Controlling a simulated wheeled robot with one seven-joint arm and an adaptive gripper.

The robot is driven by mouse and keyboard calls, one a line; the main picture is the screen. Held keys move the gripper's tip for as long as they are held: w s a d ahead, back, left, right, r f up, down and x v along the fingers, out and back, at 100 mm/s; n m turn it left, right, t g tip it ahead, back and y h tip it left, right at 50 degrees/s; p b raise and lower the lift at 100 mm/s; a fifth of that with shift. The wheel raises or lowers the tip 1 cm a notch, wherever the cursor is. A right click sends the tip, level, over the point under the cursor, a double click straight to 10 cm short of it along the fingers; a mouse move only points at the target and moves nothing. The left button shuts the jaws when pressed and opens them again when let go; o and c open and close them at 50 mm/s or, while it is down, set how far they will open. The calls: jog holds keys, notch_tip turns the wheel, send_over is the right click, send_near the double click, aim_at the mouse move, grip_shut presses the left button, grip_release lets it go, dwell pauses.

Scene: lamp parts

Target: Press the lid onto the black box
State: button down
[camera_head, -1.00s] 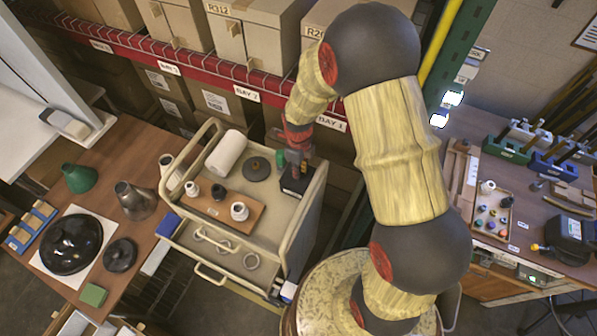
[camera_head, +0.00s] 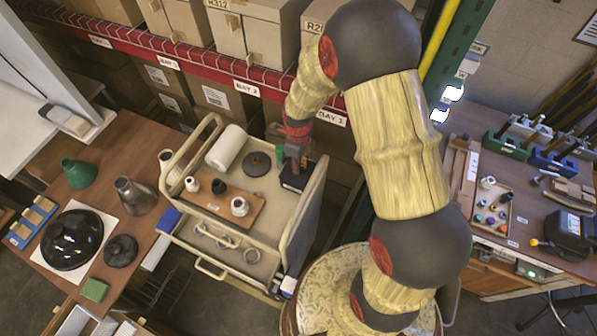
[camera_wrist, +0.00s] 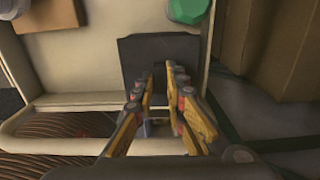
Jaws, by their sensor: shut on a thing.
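The black box (camera_head: 294,181) stands at the back right corner of the cart's top shelf. My gripper (camera_head: 293,162) points down over it. In the wrist view, a dark, flat, square top (camera_wrist: 160,52) lies under the fingers; I take it for the lid, but cannot make out a seam between lid and box. My gripper's fingers (camera_wrist: 163,72) are close together over the middle of this top, with a small gap between them. What they hold is dark and mostly hidden by the fingers. I cannot tell if the lid is fully seated.
A green-capped item (camera_wrist: 188,10) stands just beside the box. A dark disc (camera_head: 256,164), a white roll (camera_head: 226,147) and a wooden tray (camera_head: 222,208) with small pots share the cart (camera_head: 282,240). The cart's raised side rail is close to the box. Shelving with cartons stands behind.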

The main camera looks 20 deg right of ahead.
jog(key=shift+f+b, duration=0.45)
jog(key=shift+f, duration=0.05)
dwell(1.1)
jog(key=c, duration=1.9)
grip_release()
jog(key=shift+o, duration=0.8)
jog(key=shift+r, duration=0.15)
notch_tip(320, 180, up, 12)
